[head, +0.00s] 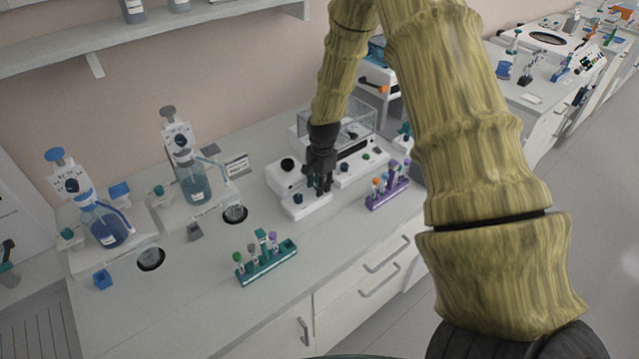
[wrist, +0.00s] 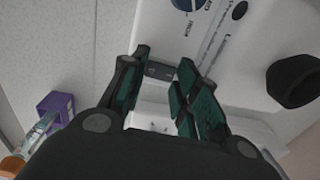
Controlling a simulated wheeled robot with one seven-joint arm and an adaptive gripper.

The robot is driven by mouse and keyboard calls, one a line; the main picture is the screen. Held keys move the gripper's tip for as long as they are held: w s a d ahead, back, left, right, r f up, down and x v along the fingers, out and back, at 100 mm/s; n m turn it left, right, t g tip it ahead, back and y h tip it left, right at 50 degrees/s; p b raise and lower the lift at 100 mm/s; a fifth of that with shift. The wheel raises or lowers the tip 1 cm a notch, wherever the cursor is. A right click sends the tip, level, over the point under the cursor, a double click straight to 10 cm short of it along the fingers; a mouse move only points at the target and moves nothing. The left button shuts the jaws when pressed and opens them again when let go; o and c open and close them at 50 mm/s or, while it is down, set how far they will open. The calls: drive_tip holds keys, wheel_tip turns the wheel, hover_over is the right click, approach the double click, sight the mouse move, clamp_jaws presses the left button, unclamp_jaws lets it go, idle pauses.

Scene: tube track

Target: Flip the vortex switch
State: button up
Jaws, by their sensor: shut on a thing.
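The vortex mixer (head: 303,207) is a white unit on the bench, with its black cup (head: 287,164) behind and to the left of my gripper (head: 323,188). In the wrist view, the white housing, the black cup (wrist: 293,82) and a blue dial (wrist: 188,4) show beyond my gripper (wrist: 164,78). A small dark grey switch (wrist: 159,71) on the housing lies between the fingertips, and the jaws are shut on it. In the head view the fingers hide the switch. Which way it is set cannot be told.
A purple tube rack (head: 388,197) stands close on the right; it also shows in the wrist view (wrist: 54,107). A green tube rack (head: 266,263) stands in front on the left. Two bottle dispensers (head: 193,182) are farther left. The bench front between the racks is clear.

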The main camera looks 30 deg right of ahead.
drive_tip(key=shift+w+f+g, duration=0.15)
drive_tip(key=shift+g, duration=0.65)
drive_tip(key=o, duration=0.7)
drive_tip(key=shift+o, duration=0.2)
